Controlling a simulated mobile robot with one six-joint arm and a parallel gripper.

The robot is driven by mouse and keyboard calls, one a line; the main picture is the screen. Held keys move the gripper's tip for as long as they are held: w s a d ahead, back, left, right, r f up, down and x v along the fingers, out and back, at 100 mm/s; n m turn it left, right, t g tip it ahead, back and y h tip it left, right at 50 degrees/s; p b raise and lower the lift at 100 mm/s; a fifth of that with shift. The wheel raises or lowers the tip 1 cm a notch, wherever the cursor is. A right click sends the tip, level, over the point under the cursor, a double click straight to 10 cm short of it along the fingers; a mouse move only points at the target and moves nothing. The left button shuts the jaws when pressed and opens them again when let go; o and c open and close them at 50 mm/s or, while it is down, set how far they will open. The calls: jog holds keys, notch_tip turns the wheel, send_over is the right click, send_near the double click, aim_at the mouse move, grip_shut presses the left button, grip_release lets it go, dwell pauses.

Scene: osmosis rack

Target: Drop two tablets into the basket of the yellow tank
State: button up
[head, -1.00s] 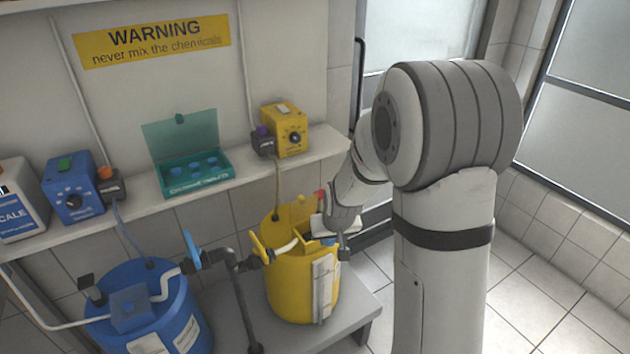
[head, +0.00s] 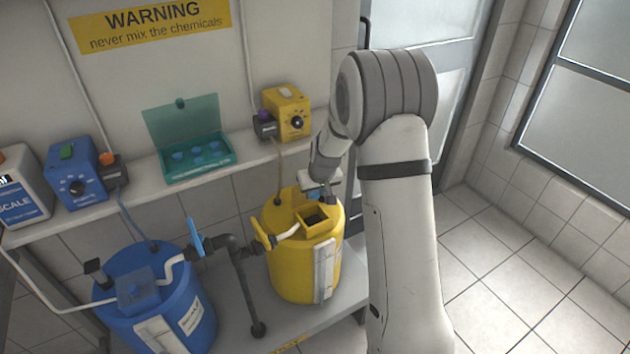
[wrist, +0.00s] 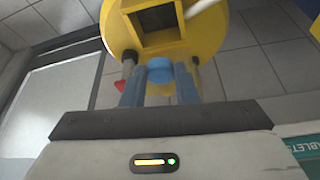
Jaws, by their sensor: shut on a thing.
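The yellow tank (head: 290,275) stands on the low grey platform. Its square yellow basket (head: 312,229) is open at the top with a dark inside. My gripper (head: 328,192) is over the back right part of the tank in the head view, behind the basket. In the wrist view my gripper (wrist: 160,88) is shut on a round blue tablet (wrist: 160,69), held between the blue-grey fingertips. The basket's dark opening (wrist: 162,38) shows just beyond the tablet. The teal tablet box (head: 200,172) is open on the shelf with several blue tablets inside.
A blue tank (head: 175,300) stands left of the yellow one, with dark pipes (head: 243,285) between them. Open tiled floor (head: 490,260) lies to the right.

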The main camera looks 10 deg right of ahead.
jog(key=shift+w+f+n, duration=0.15)
jog(key=shift+w+n, duration=0.15)
jog(key=shift+w, duration=0.85)
jog(key=shift+w+f, duration=0.15)
jog(key=b, duration=0.2)
send_over(312, 224)
jog(key=s, duration=0.2)
jog(key=shift+f, duration=2.7)
jog(key=f+b, duration=0.5)
jog(key=b, duration=0.1)
jog(key=f+b, duration=0.2)
jog(key=f, duration=0.1)
jog(key=shift+w+d+f+b, duration=0.2)
jog(key=shift+d+f+b, duration=0.1)
jog(key=shift+b, duration=0.1)
jog(key=shift+f+b, duration=0.4)
jog(key=shift+b, duration=0.1)
jog(key=o, duration=1)
jog(key=shift+a, duration=0.1)
jog(key=shift+c, duration=0.5)
jog(key=shift+o, duration=0.2)
